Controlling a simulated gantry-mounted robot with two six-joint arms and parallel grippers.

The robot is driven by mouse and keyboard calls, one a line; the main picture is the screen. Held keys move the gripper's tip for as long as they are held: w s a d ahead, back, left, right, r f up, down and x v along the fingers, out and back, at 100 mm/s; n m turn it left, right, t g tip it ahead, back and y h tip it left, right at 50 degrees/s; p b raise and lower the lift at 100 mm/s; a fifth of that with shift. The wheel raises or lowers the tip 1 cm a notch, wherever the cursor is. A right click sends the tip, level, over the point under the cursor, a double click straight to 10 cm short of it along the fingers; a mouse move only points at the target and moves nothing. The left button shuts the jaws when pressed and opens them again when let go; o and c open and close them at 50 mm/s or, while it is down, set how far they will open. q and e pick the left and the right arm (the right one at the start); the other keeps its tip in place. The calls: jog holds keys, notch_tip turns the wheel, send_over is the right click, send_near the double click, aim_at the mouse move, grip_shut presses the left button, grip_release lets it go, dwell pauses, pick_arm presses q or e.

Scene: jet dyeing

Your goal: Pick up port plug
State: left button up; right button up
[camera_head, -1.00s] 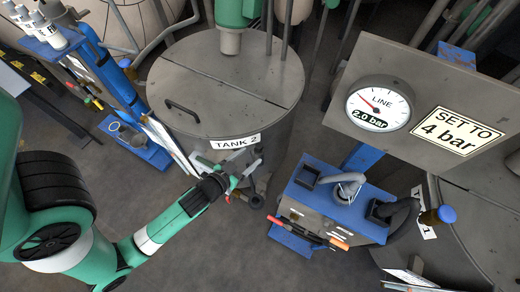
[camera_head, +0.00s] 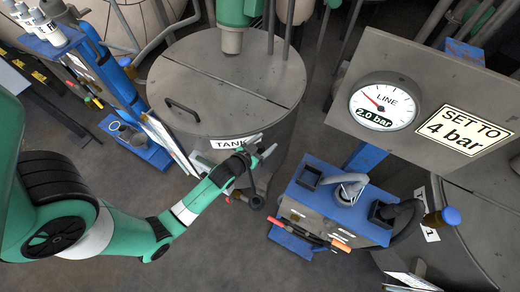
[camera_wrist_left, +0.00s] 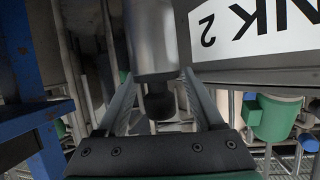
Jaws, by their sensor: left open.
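My left gripper (camera_head: 265,146) is open in front of TANK 2 (camera_head: 225,85), by its label. In the left wrist view the open fingers (camera_wrist_left: 158,80) stand on either side of a dark knob-like end (camera_wrist_left: 158,105) below a grey metal cylinder (camera_wrist_left: 150,40). This may be the port plug, but I cannot tell for sure. I cannot tell whether the fingers touch it. In the head view a dark round fitting (camera_head: 257,202) shows low on the tank front, just below the gripper. My right gripper is not in view.
A blue-topped stand (camera_head: 335,195) with dark holders and tools is right of the tank. A LINE gauge panel (camera_head: 440,90) stands above it. A blue rack (camera_head: 105,75) with papers is at left. Open floor (camera_head: 215,250) lies in front.

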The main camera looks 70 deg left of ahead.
pick_arm(q)
grip_shut()
dwell(0.4)
